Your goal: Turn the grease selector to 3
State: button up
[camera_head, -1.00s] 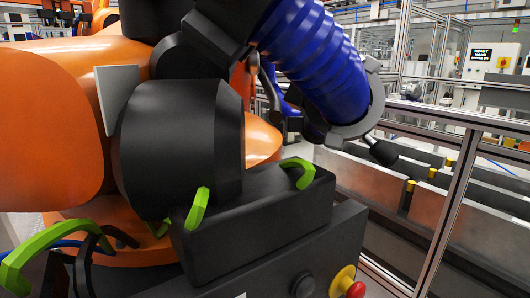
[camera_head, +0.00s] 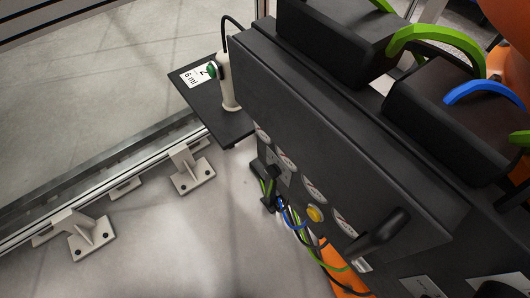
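My gripper is not in view. A dark grey cabinet (camera_head: 310,110) runs diagonally across the view. Its lower face carries several round white labels or gauges, a yellow button (camera_head: 314,214), a large black lever handle (camera_head: 380,236) at the right and a smaller black handle (camera_head: 270,187) at the left. I cannot tell which of these, if any, is the grease selector, and no setting is readable.
Green, blue and black cables hang below the cabinet. A metal rail (camera_head: 100,185) with bolted feet (camera_head: 90,232) crosses the floor at left. The floor (camera_head: 215,235) in front of the cabinet is clear.

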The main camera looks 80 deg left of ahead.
aim_at(273, 171)
jog(key=j+u, duration=0.15)
jog(key=u, duration=0.3)
jog(key=k+j+u, duration=0.1)
jog(key=u, duration=0.4)
jog(key=j+u, duration=0.25)
jog(key=u, duration=0.2)
